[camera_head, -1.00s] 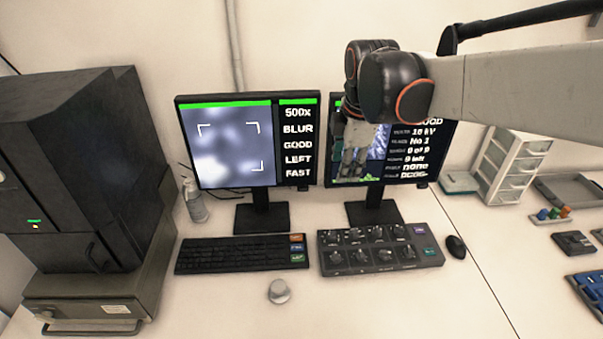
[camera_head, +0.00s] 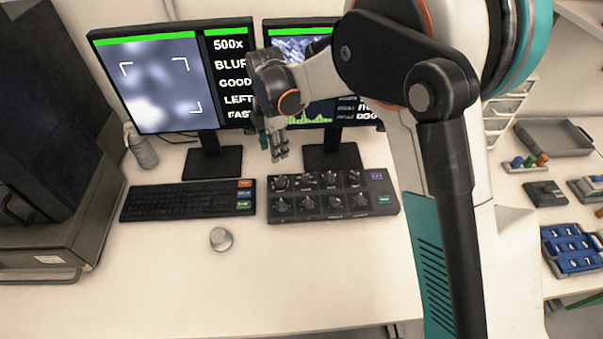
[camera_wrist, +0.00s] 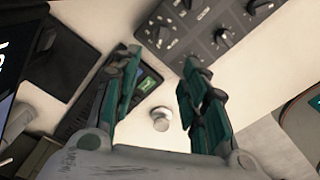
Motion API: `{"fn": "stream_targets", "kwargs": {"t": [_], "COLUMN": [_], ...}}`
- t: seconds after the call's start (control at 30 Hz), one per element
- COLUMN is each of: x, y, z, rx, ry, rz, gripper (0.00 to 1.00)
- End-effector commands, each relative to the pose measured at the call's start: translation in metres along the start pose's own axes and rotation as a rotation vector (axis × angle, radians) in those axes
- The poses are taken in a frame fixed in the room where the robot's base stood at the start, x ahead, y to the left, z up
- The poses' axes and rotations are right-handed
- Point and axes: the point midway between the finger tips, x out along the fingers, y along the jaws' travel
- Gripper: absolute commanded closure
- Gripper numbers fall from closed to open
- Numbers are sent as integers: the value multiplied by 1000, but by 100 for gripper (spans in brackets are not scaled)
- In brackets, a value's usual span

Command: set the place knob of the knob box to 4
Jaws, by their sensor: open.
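The knob box (camera_head: 318,210) is a dark grey panel on the desk, right of the keyboard, with several black knobs in two rows. Its labels are too small to read, so I cannot tell which is the place knob or its setting. In the wrist view, part of the knob box (camera_wrist: 205,40) shows at the top, with a few knobs and white marks. My gripper (camera_head: 280,158) is above the back left part of the box, pointing down. In the wrist view my gripper (camera_wrist: 158,75) has its fingers apart, with nothing held, and is clear of the knobs.
A keyboard (camera_head: 185,200) lies left of the box. A round silver knob (camera_head: 221,239) stands on the desk in front. Two monitors stand behind; the left monitor (camera_head: 165,85) reads 500x, BLUR, GOOD, LEFT, FAST. Blue trays (camera_head: 572,250) lie far right.

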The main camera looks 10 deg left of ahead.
Motion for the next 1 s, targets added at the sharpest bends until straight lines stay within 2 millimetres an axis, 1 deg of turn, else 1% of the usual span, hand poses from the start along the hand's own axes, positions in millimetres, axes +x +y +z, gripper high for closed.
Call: {"fn": "stream_targets", "kwargs": {"t": [0.17, 0.27, 0.6, 0.7, 0.83, 1.0], "x": [17, 34, 100, 116, 130, 138], "y": [1, 1, 0, 0, 0, 0], "z": [-2, -1, -1, -1, -1, -1], "rx": [-3, -2, -1, -1, -1, -1], "ry": [0, 0, 0, 0, 0, 0], "rz": [-2, -2, -1, -1, -1, -1], "gripper": [60, 60, 60, 60, 60, 60]}}
